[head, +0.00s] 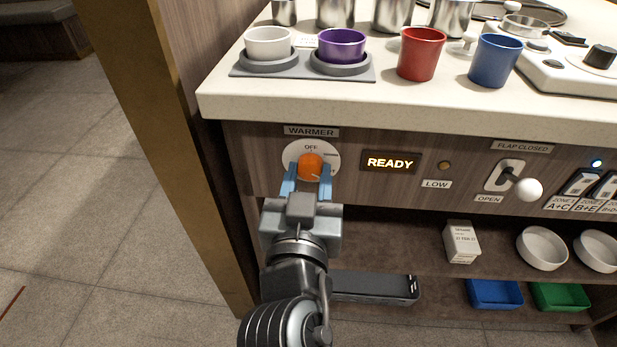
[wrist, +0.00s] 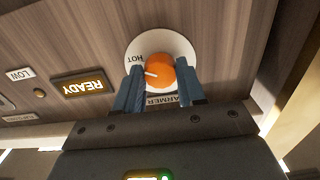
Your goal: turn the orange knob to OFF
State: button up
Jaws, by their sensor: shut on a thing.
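The orange knob (head: 311,166) sits on a white round dial (head: 290,154) under the WARMER label (head: 311,131). OFF (head: 311,147) is printed at the top of the dial. My gripper (head: 308,180) is shut on the knob, with one blue finger on each side. In the wrist view the knob (wrist: 160,70) shows between my gripper's fingers (wrist: 160,82), and the picture is turned over. The knob's white pointer mark points left there, close to the word HOT (wrist: 135,60) and away from OFF. The fingers hide part of the lower dial in the head view.
A lit READY sign (head: 390,162) and a LOW lamp (head: 445,165) are right of the dial, then a lever with a white ball (head: 528,189). The counter edge (head: 400,113) juts out above. Cups stand on the counter. An open shelf with bowls lies below.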

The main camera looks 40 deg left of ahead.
jog(key=shift+c, duration=1.1)
jog(key=n+p, duration=0.2)
jog(key=n, duration=0.2)
jog(key=shift+w+d+r, duration=0.1)
jog(key=shift+r, duration=0.05)
jog(key=n+p, duration=0.2)
jog(key=n, duration=0.2)
jog(key=n+p, duration=0.2)
jog(key=n, duration=0.1)
jog(key=shift+n, duration=0.4)
jog(key=n+p, duration=0.3)
jog(key=n, duration=0.3)
jog(key=n+p, duration=0.3)
jog(key=n, duration=0.3)
